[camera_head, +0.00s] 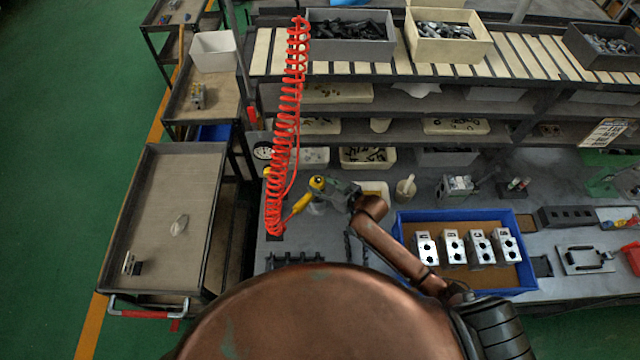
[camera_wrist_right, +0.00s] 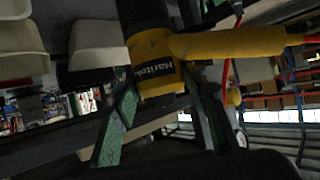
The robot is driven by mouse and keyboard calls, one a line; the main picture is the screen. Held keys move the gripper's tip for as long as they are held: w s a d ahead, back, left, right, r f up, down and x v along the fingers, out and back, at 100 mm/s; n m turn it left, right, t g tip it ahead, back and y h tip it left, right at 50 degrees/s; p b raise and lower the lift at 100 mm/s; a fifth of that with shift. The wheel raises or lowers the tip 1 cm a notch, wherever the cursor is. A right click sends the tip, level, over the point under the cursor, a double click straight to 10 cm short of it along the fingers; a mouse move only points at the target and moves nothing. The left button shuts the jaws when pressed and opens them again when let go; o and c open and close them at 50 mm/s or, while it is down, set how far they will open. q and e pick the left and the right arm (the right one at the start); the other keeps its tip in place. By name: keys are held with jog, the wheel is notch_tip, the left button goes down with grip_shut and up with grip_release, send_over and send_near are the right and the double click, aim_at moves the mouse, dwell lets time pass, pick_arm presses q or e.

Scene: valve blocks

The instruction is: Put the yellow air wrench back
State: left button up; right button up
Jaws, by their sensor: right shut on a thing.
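The yellow air wrench (camera_head: 301,203) is in the middle of the head view, above the workbench, with the red coiled hose running to its handle. My right gripper (camera_head: 332,189) is shut on it. In the right wrist view the wrench's yellow and black body (camera_wrist_right: 152,62) sits between the two green-padded fingers, and its yellow handle points right. The red coiled hose (camera_head: 290,130) hangs down to the left of the wrench. A grey cylindrical piece sits just below the wrench; I cannot tell whether they touch. My left gripper is not in view.
A blue tray (camera_head: 528,284) with several metal valve blocks (camera_head: 454,247) stands right of my right arm. A black slotted rack (camera_head: 293,259) lies at the bench's front left. Shelves with parts bins (camera_head: 348,50) rise behind. A grey cart (camera_head: 190,165) stands left of the bench.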

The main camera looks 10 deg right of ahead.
jog(key=shift+w+a+f, duration=0.1)
jog(key=shift+f, duration=0.05)
dwell(0.3)
jog(key=o, duration=1.6)
jog(key=shift+f, duration=0.15)
jog(key=shift+o, duration=0.2)
jog(key=shift+s+f, duration=0.3)
jog(key=v, duration=1.2)
jog(key=shift+r, duration=0.2)
jog(key=shift+w, duration=0.1)
